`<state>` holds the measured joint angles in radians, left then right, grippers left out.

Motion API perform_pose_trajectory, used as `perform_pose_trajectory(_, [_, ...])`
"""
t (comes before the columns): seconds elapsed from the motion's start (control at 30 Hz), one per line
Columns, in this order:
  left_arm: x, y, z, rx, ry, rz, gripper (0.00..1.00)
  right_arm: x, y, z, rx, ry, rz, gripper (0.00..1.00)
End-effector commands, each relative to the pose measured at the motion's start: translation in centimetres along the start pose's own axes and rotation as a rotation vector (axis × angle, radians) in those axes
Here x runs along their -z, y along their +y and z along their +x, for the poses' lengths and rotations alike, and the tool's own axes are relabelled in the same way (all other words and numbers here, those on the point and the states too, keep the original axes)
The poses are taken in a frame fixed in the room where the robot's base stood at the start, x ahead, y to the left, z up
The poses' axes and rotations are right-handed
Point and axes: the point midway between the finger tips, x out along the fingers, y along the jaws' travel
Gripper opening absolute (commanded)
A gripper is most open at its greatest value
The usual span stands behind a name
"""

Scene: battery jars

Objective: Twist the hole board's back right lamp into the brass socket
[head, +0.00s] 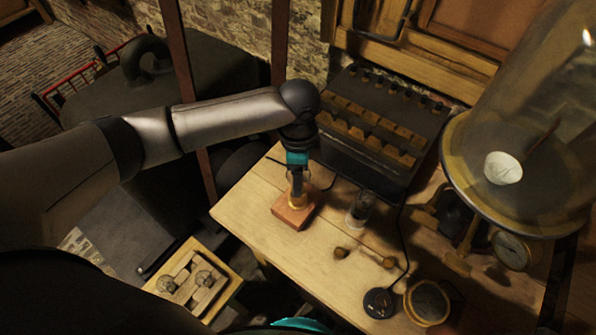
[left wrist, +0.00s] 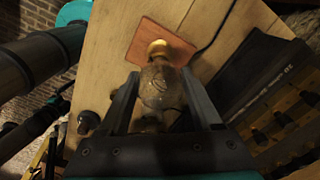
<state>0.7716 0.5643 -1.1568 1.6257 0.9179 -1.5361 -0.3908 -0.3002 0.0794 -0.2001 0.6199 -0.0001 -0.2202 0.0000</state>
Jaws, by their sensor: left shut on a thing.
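My left gripper (head: 297,182) points down over the red-brown wooden block (head: 284,214) on the table. It is shut on a glass lamp (left wrist: 162,88), which shows between its two fingers in the left wrist view. The lamp's far end lines up with the brass socket (head: 295,203) on the block and appears to meet it; I cannot tell how deep it sits. My right gripper is not in view.
A dark battery case (head: 370,150) stands behind the block. A small glass jar (head: 361,207), a wood-and-brass piece (head: 365,257) and a black round knob (head: 379,302) are to the right. A large glass bell jar (head: 530,120) fills the right side.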

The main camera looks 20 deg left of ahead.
Motion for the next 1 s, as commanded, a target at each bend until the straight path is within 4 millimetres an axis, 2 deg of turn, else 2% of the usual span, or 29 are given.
perform_pose_trajectory(0.47, [0.0, 0.0, 0.0, -0.001, 0.0, 0.031, 0.0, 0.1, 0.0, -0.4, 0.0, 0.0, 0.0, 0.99])
perform_pose_trajectory(0.8, [-0.1, 0.0, 0.0, -0.003, -0.003, 0.402, 0.0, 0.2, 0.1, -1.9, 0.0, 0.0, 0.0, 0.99])
perform_pose_trajectory(1.0, [0.0, 0.0, 0.1, -0.003, -0.002, 0.549, 0.0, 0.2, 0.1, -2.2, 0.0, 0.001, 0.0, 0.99])
